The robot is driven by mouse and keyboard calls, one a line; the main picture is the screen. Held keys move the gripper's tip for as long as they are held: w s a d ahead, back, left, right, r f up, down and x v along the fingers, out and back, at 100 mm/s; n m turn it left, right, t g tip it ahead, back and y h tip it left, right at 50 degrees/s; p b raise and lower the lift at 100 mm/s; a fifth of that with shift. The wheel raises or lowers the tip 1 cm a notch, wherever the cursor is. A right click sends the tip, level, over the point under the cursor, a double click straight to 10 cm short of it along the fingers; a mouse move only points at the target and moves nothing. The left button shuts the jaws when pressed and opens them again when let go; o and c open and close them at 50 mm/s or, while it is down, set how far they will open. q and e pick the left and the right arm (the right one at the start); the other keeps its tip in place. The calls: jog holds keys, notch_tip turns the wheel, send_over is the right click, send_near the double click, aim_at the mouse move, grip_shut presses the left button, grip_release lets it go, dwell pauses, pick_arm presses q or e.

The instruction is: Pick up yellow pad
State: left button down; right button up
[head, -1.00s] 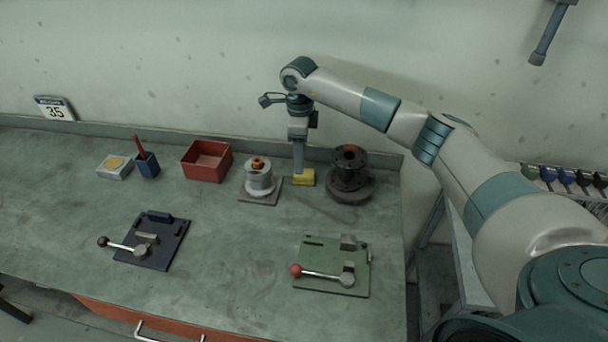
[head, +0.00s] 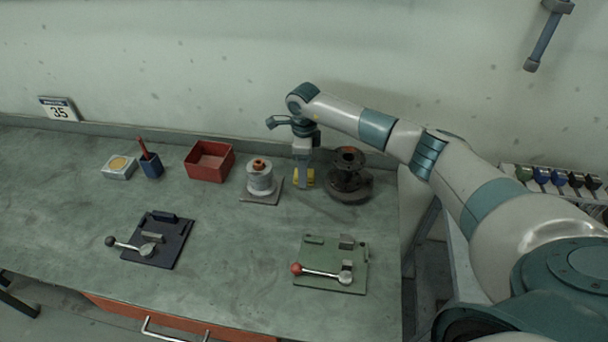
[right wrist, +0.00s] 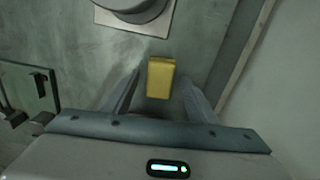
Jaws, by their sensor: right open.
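The yellow pad (head: 310,178) is a small block on the bench, between the silver-grey cylinder on its plate and the dark flanged part. In the right wrist view the pad (right wrist: 161,78) lies between and slightly beyond the two fingertips, with a gap on each side. My right gripper (head: 303,184) points down at the pad and hides part of it in the head view. In the right wrist view the right gripper (right wrist: 160,84) is open and empty. My left gripper is not in the frames.
The silver-grey cylinder (head: 260,180) stands left of the pad and the dark flanged part (head: 347,180) right of it. A red bin (head: 208,174), blue cup (head: 152,166) and white box (head: 118,172) stand further left. Two lever fixtures, dark blue (head: 170,252) and green (head: 318,278), lie in front.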

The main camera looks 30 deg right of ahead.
dwell(0.3)
jog(key=c, duration=1.1)
jog(key=shift+r, duration=0.2)
jog(key=shift+r+b, duration=0.3)
jog(key=shift+b, duration=0.05)
notch_tip(320, 180, up, 7)
jog(key=b, duration=0.3)
jog(key=shift+r, duration=0.2)
jog(key=shift+r+b, duration=0.35)
jog(key=shift+r, duration=0.5)
jog(key=shift+o, duration=0.4)
